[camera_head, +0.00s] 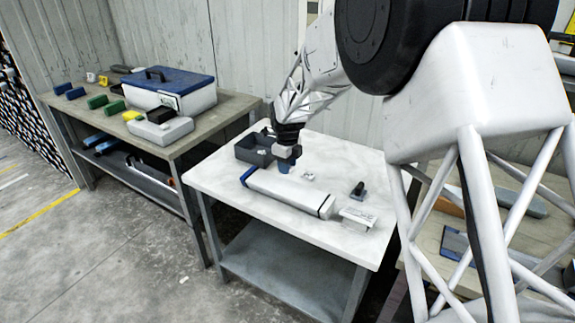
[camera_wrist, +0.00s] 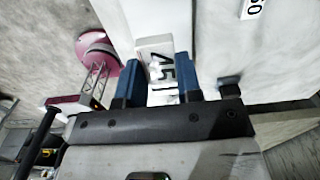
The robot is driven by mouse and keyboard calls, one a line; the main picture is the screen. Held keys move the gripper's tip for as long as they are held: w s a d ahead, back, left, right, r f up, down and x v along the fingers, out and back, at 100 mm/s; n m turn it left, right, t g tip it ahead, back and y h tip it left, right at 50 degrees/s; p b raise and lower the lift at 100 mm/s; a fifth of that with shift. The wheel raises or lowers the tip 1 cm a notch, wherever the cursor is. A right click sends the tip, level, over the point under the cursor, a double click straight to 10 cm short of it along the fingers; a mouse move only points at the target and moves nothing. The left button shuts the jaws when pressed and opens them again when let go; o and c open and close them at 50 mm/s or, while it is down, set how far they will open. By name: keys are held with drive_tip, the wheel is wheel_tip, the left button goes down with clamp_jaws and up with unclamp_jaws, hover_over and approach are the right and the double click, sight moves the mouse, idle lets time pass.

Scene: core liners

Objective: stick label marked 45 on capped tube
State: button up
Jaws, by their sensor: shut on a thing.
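My gripper (camera_head: 285,168) is over the white table, just behind the left half of the capped tube (camera_head: 288,194). In the wrist view its two blue fingers (camera_wrist: 158,82) are shut on the white label marked 45 (camera_wrist: 155,46). The digits show sideways between the fingertips. In the head view the held label is hidden by the gripper. The tube is long and white, lying across the table, with a blue cap (camera_head: 249,175) at its left end and a dark band (camera_head: 326,206) near its right end. I cannot tell whether the label touches anything.
A dark small object (camera_head: 357,190) and a pale printed block (camera_head: 358,217) sit at the right.

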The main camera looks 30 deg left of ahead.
drive_tip(key=shift+f, duration=0.15)
hover_over(287, 188)
drive_tip(key=shift+w+f, duration=0.1)
drive_tip(key=shift+f, duration=2.25)
drive_tip(key=shift+f, duration=1.2)
idle(0.8)
drive_tip(key=o, duration=0.9)
drive_tip(key=shift+o, duration=0.5)
drive_tip(key=o, duration=0.4)
drive_tip(key=shift+r, duration=0.15)
